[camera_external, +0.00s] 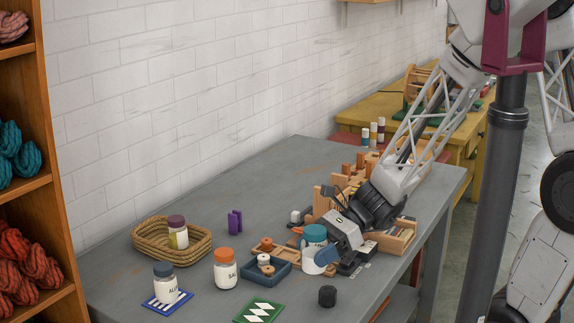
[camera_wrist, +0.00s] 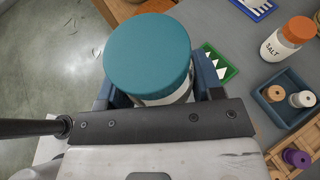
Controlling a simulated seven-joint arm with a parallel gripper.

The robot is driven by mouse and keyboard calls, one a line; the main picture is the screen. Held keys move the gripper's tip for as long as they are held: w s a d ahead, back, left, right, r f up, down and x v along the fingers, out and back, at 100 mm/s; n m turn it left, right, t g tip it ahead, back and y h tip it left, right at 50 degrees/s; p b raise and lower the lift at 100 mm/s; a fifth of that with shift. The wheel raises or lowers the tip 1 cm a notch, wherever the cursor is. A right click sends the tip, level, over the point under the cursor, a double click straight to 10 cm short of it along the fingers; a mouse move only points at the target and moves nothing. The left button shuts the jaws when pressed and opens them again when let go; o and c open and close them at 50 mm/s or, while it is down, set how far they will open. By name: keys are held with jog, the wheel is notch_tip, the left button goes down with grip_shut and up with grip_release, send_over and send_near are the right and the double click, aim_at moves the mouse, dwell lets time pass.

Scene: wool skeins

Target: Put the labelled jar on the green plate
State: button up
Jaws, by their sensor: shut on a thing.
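My gripper (camera_external: 322,256) is shut on a white jar with a teal lid (camera_external: 314,234). The jar is upright; in the wrist view the teal lid (camera_wrist: 148,55) sits between my fingers and hides most of its body. No writing on it can be read. The green plate (camera_external: 243,317), a flat square with white zigzags, lies bare at the front edge of the external view, left of and nearer than my gripper. In the wrist view part of the green plate (camera_wrist: 231,73) shows right of the jar.
A salt jar with orange lid (camera_external: 226,272) stands near the plate. A lettered jar with grey-blue lid (camera_external: 164,285) stands on a blue striped mat. A wicker basket (camera_external: 146,247) holds a purple-lidded jar. A blue tray (camera_external: 284,268) of spools and a black cylinder (camera_external: 327,296) are near my gripper.

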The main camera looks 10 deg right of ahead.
jog(key=s+f, duration=0.3)
jog(key=f, duration=0.6)
jog(key=shift+s+d+f+g, duration=0.3)
jog(key=shift+s+d+f, duration=0.1)
dwell(0.4)
send_over(260, 312)
jog(key=shift+f, duration=0.75)
dwell(0.4)
jog(key=shift+f, duration=1.75)
jog(key=shift+f, duration=0.15)
